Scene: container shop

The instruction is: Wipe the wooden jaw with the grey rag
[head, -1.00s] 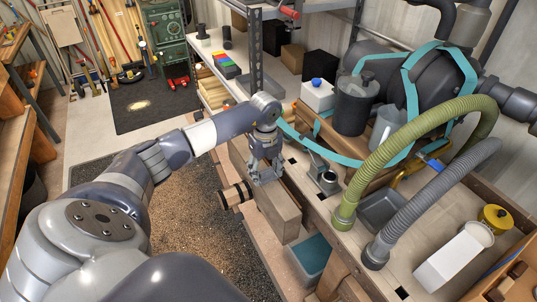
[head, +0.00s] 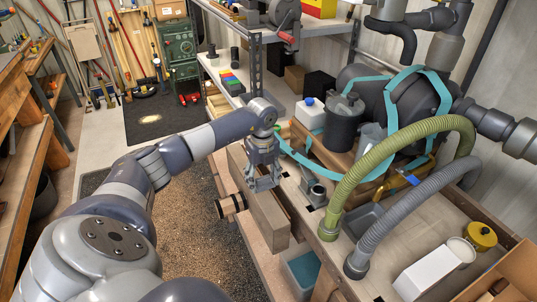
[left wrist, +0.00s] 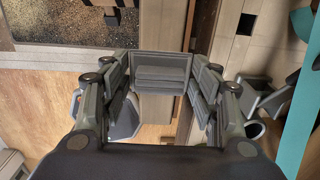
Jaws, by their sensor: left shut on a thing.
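My left gripper (head: 263,182) points down at the jaw's top edge. In the left wrist view its fingers (left wrist: 160,84) are shut on a grey folded piece, which looks like the grey rag (left wrist: 160,68). The jaw's wood shows below it (left wrist: 155,108). Whether the rag touches the wood is hard to tell. My right gripper is in no view.
On the bench to the right, a green hose (head: 395,150) and a grey hose (head: 405,215) arch up. A grey cup-like fitting (head: 316,193) stands close beside the jaw. A teal bin (head: 304,270) is below. The floor (head: 195,235) at left is clear.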

